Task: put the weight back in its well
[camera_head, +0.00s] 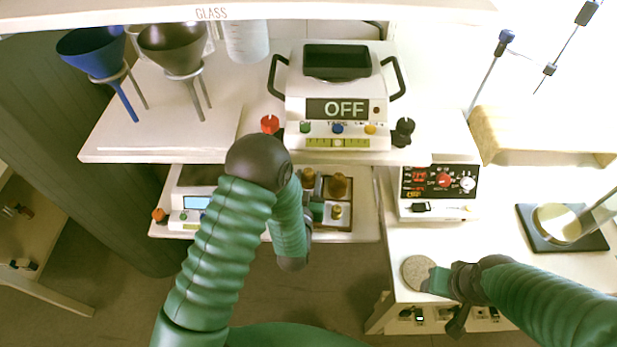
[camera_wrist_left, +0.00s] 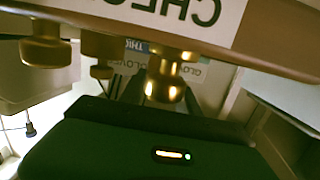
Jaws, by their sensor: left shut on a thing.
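A dark wooden weight block (camera_head: 345,222) with wells sits at the right of the lower shelf. Brass weights show in it: a large one (camera_head: 338,187), one at its left (camera_head: 308,178) and a small one (camera_head: 336,211). My left gripper (camera_head: 317,212) is at the block's left side, shut on a weight that is mostly hidden by the gripper and arm. In the left wrist view, a shiny brass weight (camera_wrist_left: 165,82) shows just beyond the dark gripper body, with another (camera_wrist_left: 45,50) at left. My right gripper (camera_head: 438,281) is beside a round cork mat (camera_head: 416,272); its opening is unclear.
A balance (camera_head: 185,222) stands left of the block, partly behind my left arm.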

